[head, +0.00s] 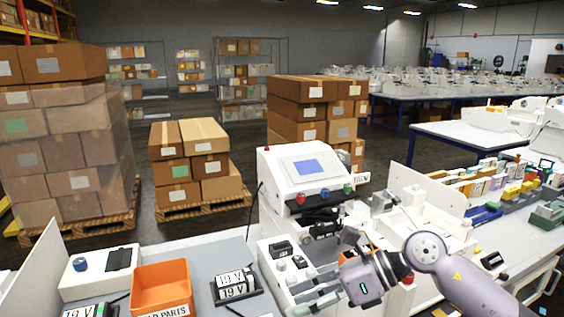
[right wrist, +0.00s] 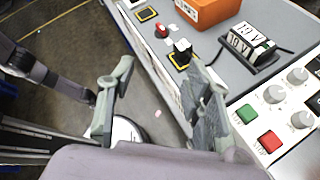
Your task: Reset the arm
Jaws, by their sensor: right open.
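My right arm (head: 436,258) comes in from the lower right in the head view. Its gripper (head: 310,296) points left over the front of the white plotter machine (head: 305,172). The fingers are apart with nothing between them. In the right wrist view the open fingers (right wrist: 162,72) frame the floor and the bench's side edge. A grey arm part (right wrist: 42,74), which looks like mine, shows at the left there. My left gripper cannot be made out.
An orange parts bin (head: 161,285) and a "19 V" battery holder (head: 237,287) sit on the grey bench at left. Green (right wrist: 249,114) and red (right wrist: 269,141) buttons and knobs lie right of the fingers. Boxes on pallets (head: 190,165) stand behind.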

